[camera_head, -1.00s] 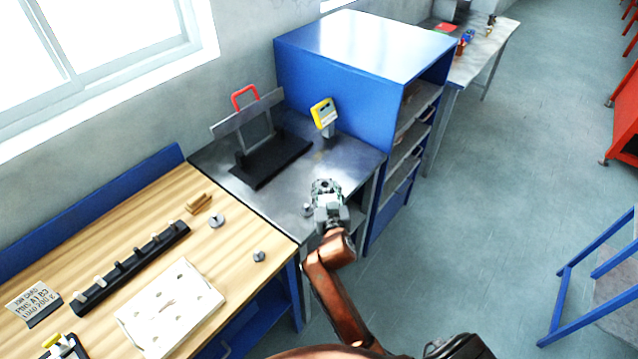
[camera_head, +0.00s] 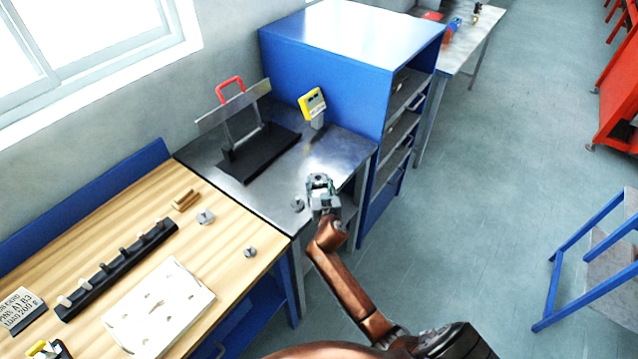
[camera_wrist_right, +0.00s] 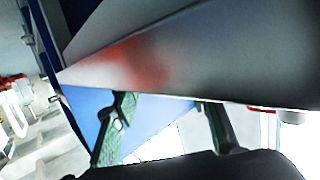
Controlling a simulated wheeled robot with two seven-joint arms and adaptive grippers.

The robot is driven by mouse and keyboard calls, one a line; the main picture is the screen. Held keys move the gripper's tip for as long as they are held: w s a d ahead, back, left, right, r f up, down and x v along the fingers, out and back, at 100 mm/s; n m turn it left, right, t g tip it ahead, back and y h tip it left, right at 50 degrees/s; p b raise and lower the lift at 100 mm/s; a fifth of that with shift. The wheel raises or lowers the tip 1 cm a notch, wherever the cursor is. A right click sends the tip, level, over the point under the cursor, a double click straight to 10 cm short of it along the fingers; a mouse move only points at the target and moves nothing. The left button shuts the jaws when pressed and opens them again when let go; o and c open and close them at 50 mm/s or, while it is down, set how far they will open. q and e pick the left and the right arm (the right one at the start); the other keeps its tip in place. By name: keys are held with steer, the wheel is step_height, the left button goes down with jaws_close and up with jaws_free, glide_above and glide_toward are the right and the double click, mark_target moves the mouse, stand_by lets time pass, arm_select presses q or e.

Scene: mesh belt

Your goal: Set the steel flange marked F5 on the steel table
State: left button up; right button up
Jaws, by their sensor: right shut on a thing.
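The steel table (camera_head: 229,189) stands beside the wooden bench. My right gripper (camera_head: 320,182) is over its front right part. It is shut on a grey steel part, seemingly a flange, mostly hidden by the fingers; no mark is readable. In the right wrist view its two green-padded fingers (camera_wrist_right: 165,132) stand apart below a large grey edge, and the held part is not clear. Another small grey flange (camera_head: 297,204) sits on the steel table just left of the gripper. Two more grey pieces, one farther back (camera_head: 205,217) and one nearer (camera_head: 250,252), sit on the bench. My left gripper is not in view.
A black stand with a red handle (camera_head: 260,155) and a yellow display (camera_head: 312,103) take up the table's back. A blue cabinet (camera_head: 330,75) rises to the right. The bench holds a black pin rack (camera_head: 118,270) and a pale plate (camera_head: 158,308).

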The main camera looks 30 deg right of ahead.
steer(key=o, duration=1)
steer(key=shift+f, duration=0.1)
steer(key=o, duration=0.5)
steer(key=shift+c, duration=0.2)
steer(key=shift+r, duration=0.25)
steer(key=p+v, duration=0.1)
steer(key=v, duration=1.1)
steer(key=shift+a+f, duration=0.1)
steer(key=shift+f, duration=0.05)
